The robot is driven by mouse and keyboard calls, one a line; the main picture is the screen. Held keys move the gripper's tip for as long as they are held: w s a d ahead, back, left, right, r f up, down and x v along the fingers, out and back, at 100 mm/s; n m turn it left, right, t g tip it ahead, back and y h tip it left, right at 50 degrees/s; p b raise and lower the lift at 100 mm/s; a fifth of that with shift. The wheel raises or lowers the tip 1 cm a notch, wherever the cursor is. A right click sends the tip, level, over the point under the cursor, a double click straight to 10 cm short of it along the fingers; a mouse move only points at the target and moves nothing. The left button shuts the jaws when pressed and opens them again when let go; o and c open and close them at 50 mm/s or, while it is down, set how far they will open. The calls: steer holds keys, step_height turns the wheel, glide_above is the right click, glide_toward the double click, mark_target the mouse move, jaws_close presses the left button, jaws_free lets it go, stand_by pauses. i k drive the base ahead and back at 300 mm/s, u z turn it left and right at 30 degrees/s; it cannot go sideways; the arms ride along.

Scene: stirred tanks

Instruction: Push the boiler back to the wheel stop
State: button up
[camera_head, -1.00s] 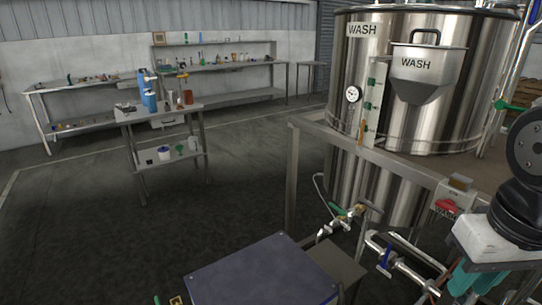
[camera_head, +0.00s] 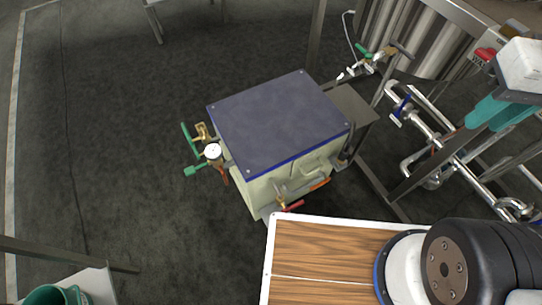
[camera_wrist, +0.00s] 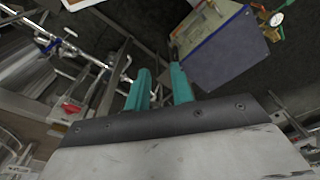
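The boiler (camera_head: 282,125) is a cream box with a dark blue-purple top, standing on the dark floor in the middle of the head view. A round gauge and green-handled valves are on its left side. Red-handled fittings are on its near side. It also shows at the upper right of the wrist view (camera_wrist: 220,48). My gripper (camera_head: 487,113) is up at the right of the head view, apart from the boiler. In the wrist view its two teal fingers (camera_wrist: 160,75) stand apart with nothing between them. I cannot make out a wheel stop.
A grey metal box (camera_head: 352,108) sits behind the boiler's right side. Steel pipes (camera_head: 425,130) with valves and a frame stand to the right, by a steel tank (camera_head: 428,35). A green bucket (camera_head: 55,295) is at the lower left. The floor left of the boiler is clear.

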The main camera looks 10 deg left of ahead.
mark_target(263, 128)
steer(key=z, duration=1.7)
steer(key=k, duration=0.65)
steer(key=u, duration=1.65)
